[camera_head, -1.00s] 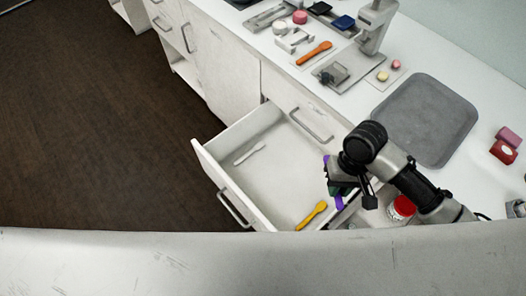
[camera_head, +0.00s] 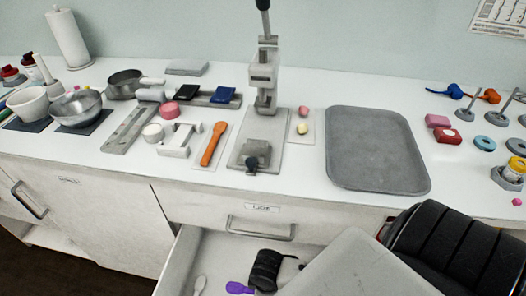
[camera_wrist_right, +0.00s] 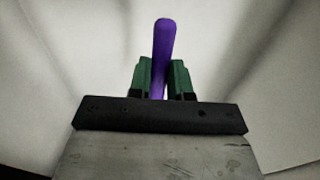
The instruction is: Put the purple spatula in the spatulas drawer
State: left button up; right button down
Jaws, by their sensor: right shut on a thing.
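The purple spatula (camera_wrist_right: 165,45) stands between the green fingers of my right gripper (camera_wrist_right: 161,80) in the right wrist view, and the gripper is shut on it. In the head view, a purple piece of it (camera_head: 238,288) shows at the bottom edge beside my dark wrist, over the open drawer (camera_head: 215,250). The rest of the spatula and the fingertips are hidden or cut off there. My left gripper is not in view.
A closed drawer with a handle (camera_head: 262,230) is in the counter front above the open one. The counter holds a grey tray (camera_head: 345,180), a press (camera_head: 264,110), an orange spatula (camera_head: 213,144) and bowls (camera_head: 82,108). My right arm covers the lower right.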

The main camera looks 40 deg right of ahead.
notch_tip(320, 180, down, 8)
jog(key=shift+f+b, duration=0.15)
jog(key=shift+b, duration=0.8)
jog(key=shift+f, duration=0.45)
jog(key=w+d, duration=0.2)
jog(key=d, duration=0.1)
jog(key=shift+w+f+b, duration=0.3)
jog(key=shift+f+b, duration=0.05)
jog(key=shift+b, duration=0.05)
jog(key=shift+f, duration=0.25)
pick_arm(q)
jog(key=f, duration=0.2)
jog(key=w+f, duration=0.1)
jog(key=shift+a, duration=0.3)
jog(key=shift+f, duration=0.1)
pick_arm(e)
jog(key=c, duration=1)
grip_release()
jog(key=shift+c, duration=0.2)
